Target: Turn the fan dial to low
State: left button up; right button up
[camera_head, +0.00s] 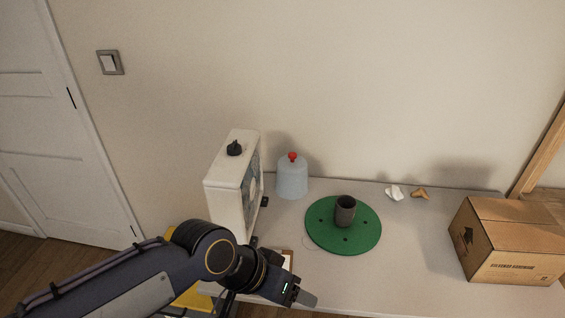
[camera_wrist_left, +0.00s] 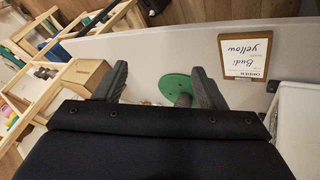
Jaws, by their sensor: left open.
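The white box fan (camera_head: 232,185) stands upright at the left end of the table, and its grille faces right. Its black dial (camera_head: 234,148) sits on the top face; its setting is too small to read. My left gripper (camera_head: 307,299) is in front of the fan, low near the table's front edge, and apart from the dial. In the left wrist view my left gripper (camera_wrist_left: 160,88) has its two fingers spread with nothing held between them. The dial is not seen in the left wrist view. My right gripper is not in view.
A green disc (camera_head: 343,240) bears a dark cup (camera_head: 345,211). A blue-grey jug (camera_head: 292,177) with a red top stands beside the fan. A cardboard box (camera_head: 510,241) is at right. A framed card (camera_wrist_left: 245,58) lies near the front edge. Space above the fan is clear.

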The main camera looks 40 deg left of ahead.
aim_at(234, 149)
jog(key=u, duration=1.7)
